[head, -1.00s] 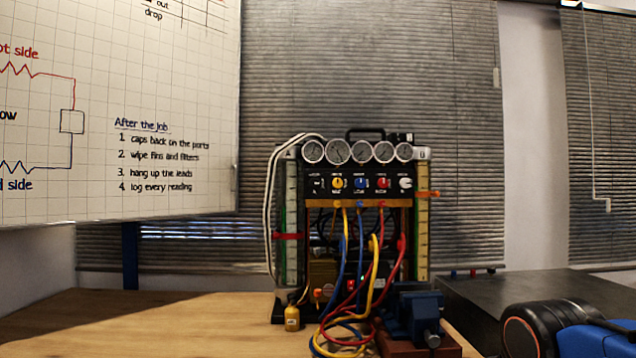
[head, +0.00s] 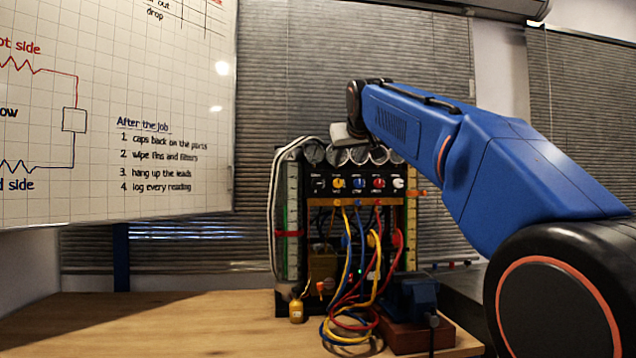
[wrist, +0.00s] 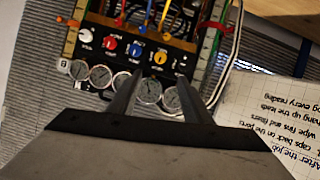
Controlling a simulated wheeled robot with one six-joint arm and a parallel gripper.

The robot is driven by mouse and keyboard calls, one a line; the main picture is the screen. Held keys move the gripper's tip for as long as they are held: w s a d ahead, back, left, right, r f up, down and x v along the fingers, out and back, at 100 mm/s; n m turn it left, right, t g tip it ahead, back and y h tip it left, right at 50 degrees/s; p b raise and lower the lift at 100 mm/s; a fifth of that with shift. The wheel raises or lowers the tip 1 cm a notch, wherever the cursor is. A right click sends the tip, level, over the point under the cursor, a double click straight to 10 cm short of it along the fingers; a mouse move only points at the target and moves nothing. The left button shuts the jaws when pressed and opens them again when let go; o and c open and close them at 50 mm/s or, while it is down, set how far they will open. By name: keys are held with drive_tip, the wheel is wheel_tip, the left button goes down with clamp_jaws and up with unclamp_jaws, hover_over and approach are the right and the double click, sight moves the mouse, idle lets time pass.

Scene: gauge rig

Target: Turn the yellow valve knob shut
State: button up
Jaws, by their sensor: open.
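The yellow valve knob (head: 338,183) is in the row of knobs on the black panel of the gauge rig (head: 325,172), below the gauges. In the wrist view, which is upside down, the yellow knob (wrist: 160,58) shows just beyond the fingertips, roughly in line with the gap between them. My gripper (wrist: 159,80) is open and empty, with its two fingers apart. In the head view my gripper's pale body (head: 345,134) is in front of the gauges, above the knob, and hides part of them; its fingertips cannot be made out there.
Blue (head: 359,183), red (head: 378,183) and white (head: 398,183) knobs sit to the right of the yellow one. Coloured hoses (head: 350,320) hang below the panel to the wooden bench (head: 180,320). A blue vise (head: 412,298) stands at front right. The bench's left side is clear.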

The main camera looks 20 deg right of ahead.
approach(338, 182)
drive_tip(key=x, duration=0.9)
drive_tip(key=c, duration=1.1)
drive_tip(key=shift+o, duration=0.2)
